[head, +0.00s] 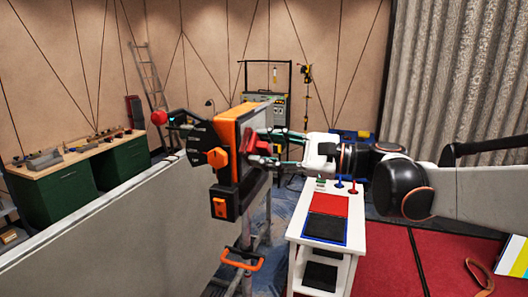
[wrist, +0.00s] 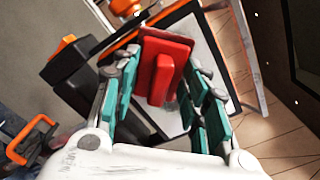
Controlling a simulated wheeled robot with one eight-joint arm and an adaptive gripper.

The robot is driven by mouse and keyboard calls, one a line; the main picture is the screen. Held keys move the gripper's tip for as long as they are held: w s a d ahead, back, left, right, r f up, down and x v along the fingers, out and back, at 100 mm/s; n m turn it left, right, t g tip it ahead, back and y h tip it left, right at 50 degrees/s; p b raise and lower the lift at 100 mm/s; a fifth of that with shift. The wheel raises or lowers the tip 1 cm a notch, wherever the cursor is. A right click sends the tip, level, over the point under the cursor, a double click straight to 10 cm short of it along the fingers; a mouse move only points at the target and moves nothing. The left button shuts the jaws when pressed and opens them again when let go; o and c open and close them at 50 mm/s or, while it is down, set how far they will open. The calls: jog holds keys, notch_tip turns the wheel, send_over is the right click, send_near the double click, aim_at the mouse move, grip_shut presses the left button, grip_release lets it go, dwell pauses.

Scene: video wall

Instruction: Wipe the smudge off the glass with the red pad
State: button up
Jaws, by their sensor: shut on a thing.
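My gripper (head: 266,148) is shut on the red pad (wrist: 165,62), between its teal-lined fingers in the wrist view. The red pad (head: 249,142) also shows small in the head view, beside a black and orange unit (head: 224,150). In the wrist view, a pale pane (wrist: 208,45) in a dark frame lies behind the pad; it may be the glass. I cannot tell whether the pad touches it. No smudge can be made out; the pad and fingers hide part of the pane.
A white stand (head: 297,228) with a red top patch (head: 329,205) and several small coloured handles is below my arm. A long grey panel (head: 110,240) runs across the left. An orange handle (head: 241,261) sticks out low. Green cabinets (head: 55,195) stand at far left.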

jog(key=w+d+b, duration=0.1)
jog(key=w+d, duration=0.2)
jog(key=w, duration=0.7)
jog(key=shift+d, duration=0.3)
dwell(0.5)
jog(key=shift+s, duration=0.1)
jog(key=shift+s+a, duration=0.65)
jog(key=shift+s, duration=1.1)
jog(key=shift+s+a, duration=0.7)
jog(key=shift+s, duration=1.05)
jog(key=shift+s+a, duration=0.65)
jog(key=shift+s, duration=1.1)
jog(key=w+d+b, duration=0.1)
jog(key=w+d, duration=0.3)
jog(key=w, duration=0.6)
jog(key=shift+w, duration=0.35)
jog(key=shift+s, duration=0.1)
jog(key=shift+s+a, duration=0.65)
jog(key=shift+s, duration=1.1)
jog(key=shift+s+a, duration=0.65)
jog(key=shift+s, duration=1.15)
jog(key=shift+s+a, duration=0.65)
jog(key=shift+s, duration=1.1)
